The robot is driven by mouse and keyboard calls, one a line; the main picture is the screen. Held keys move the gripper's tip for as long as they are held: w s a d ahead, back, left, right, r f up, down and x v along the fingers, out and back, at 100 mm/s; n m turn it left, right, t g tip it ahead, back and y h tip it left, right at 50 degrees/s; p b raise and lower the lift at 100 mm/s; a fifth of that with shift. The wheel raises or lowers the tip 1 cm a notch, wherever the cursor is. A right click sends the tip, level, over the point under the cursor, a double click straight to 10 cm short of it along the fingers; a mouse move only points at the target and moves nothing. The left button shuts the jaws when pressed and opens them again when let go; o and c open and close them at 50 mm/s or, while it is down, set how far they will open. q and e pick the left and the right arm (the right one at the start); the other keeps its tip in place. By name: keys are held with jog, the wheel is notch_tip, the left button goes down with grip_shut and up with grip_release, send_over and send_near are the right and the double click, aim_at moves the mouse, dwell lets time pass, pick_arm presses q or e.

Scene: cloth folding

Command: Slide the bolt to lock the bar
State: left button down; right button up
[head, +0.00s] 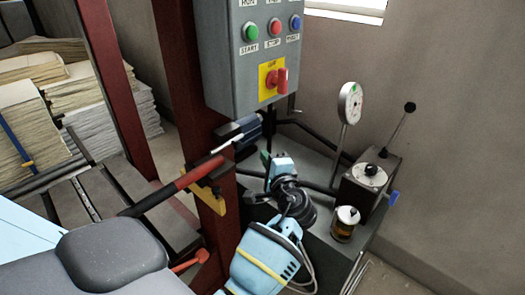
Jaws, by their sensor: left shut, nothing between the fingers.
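A red and black bar (180,183) slants up to the right across the dark red post. A thin bright rod leads from its upper end toward a dark cylindrical block (239,131) below the control box. A yellow bracket (217,198) sits under the bar on the post. I cannot tell for sure which part is the bolt. My left gripper (267,159), light blue with dark fingers, is shut and empty, just right of the post and below the dark block. It is apart from the bar. My right gripper is not in view.
A grey control box (228,75) with buttons and a red switch hangs above. A round dial (349,103), a box with a lever (370,182) and a small canister (345,222) stand at the right. Paper stacks (110,113) fill the left. An orange-red handle (190,261) lies low.

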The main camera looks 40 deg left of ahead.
pick_arm(q)
jog(key=v, duration=0.3)
jog(key=shift+w+d, duration=0.1)
jog(key=shift+d, duration=0.05)
jog(key=shift+f, duration=0.1)
dwell(0.4)
